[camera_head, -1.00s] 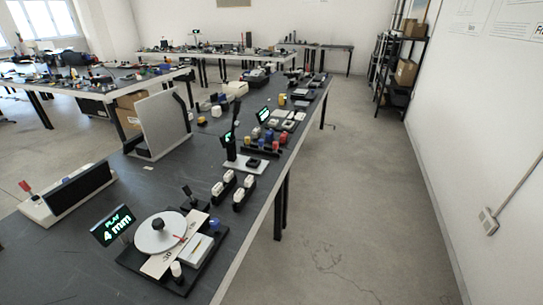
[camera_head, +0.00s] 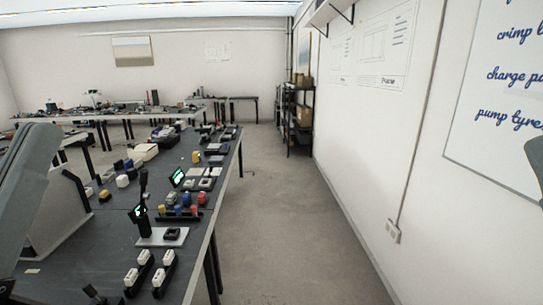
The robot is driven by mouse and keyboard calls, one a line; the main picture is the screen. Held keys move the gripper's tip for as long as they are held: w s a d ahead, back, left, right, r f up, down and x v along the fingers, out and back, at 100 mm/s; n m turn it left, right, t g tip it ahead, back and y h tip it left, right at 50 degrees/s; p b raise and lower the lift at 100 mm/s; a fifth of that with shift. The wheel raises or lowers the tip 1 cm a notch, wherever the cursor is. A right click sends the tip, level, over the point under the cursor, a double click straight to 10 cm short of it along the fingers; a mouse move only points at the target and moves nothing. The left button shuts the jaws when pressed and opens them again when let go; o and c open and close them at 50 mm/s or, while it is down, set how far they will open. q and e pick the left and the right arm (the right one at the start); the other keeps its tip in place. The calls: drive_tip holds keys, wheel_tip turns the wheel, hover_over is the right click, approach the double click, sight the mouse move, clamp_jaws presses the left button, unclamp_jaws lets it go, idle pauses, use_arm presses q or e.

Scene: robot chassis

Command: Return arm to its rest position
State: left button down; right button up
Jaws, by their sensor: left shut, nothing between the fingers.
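My left arm (camera_head: 22,175) fills the left edge of the head view as a large grey link slanting down. My left gripper (camera_head: 9,291) shows only as a dark part at the bottom left corner, largely cut off by the frame. It is shut with nothing in it. A grey piece at the right edge (camera_head: 536,165) looks like part of my right arm; its gripper is out of view.
A long dark workbench (camera_head: 110,230) runs away from me, with white-capped blocks (camera_head: 138,270), a stand on a white base (camera_head: 160,237) and coloured parts on it. A light panel with a black bracket (camera_head: 62,215) stands by my left arm. Floor right of the bench is clear.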

wheel_tip(320, 180, up, 38)
drive_tip(key=p, duration=3.8)
